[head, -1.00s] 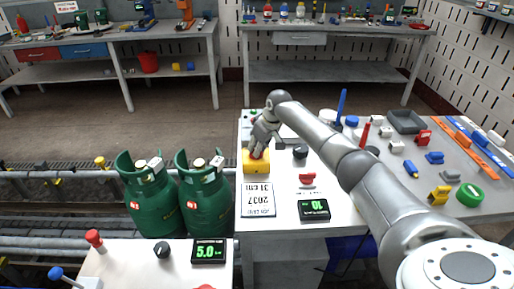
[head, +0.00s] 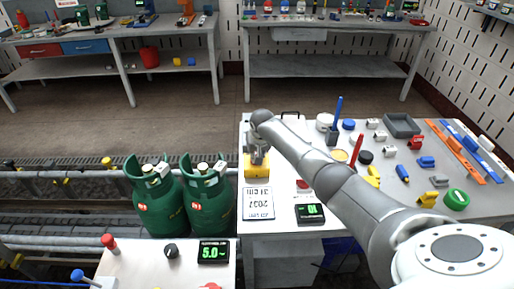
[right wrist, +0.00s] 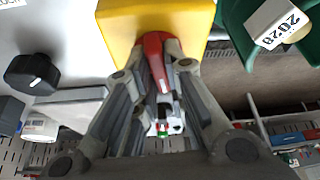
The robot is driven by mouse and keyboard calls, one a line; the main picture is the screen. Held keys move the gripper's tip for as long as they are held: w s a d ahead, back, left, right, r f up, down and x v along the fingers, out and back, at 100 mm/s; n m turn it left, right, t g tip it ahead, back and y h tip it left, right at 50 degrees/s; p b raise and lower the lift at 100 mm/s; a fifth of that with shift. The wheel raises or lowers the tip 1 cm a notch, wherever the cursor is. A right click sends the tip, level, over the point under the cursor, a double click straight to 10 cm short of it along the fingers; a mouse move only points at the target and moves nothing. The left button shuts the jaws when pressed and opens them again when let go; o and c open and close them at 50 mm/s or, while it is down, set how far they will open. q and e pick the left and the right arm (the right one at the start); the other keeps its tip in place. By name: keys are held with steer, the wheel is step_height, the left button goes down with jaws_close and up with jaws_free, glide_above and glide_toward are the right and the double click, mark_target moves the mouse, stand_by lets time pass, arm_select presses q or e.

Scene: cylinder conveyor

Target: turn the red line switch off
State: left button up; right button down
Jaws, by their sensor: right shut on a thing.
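A yellow switch box (head: 257,172) stands on the left edge of the white table, beside the green cylinders. It also shows at the top of the right wrist view (right wrist: 130,25). A red handle (right wrist: 154,48) sticks out of the box in the right wrist view. My right gripper (right wrist: 165,58) is shut on this red handle, one finger on each side. My left gripper is not in view.
Two green gas cylinders (head: 157,203) stand left of the box. A label card (head: 258,203), a display (head: 310,213) and a red knob (head: 304,185) are near it. A near panel (head: 140,262) has a red lever (head: 109,242) and a blue lever (head: 78,274).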

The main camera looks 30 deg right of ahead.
steer(key=m, duration=0.3)
steer(key=shift+a+g+h, duration=0.2)
steer(key=shift+g+h, duration=0.1)
steer(key=shift+h, duration=0.1)
steer(key=m, duration=0.2)
steer(key=shift+w+f+m+g+h+b, duration=0.1)
steer(key=shift+f+m+g+h+b, duration=0.05)
steer(key=shift+m+g+h+b, duration=0.2)
steer(key=m+g+h+b, duration=0.1)
steer(key=m+b, duration=0.2)
steer(key=b, duration=0.1)
steer(key=shift+w+f+m, duration=0.1)
steer(key=shift+m, duration=0.25)
steer(key=shift+r+m+g+b, duration=0.2)
steer(key=shift+m+g+b, duration=0.25)
steer(key=shift+m+b, duration=0.55)
steer(key=c, duration=1.5)
jaws_free()
steer(key=shift+r, duration=0.1)
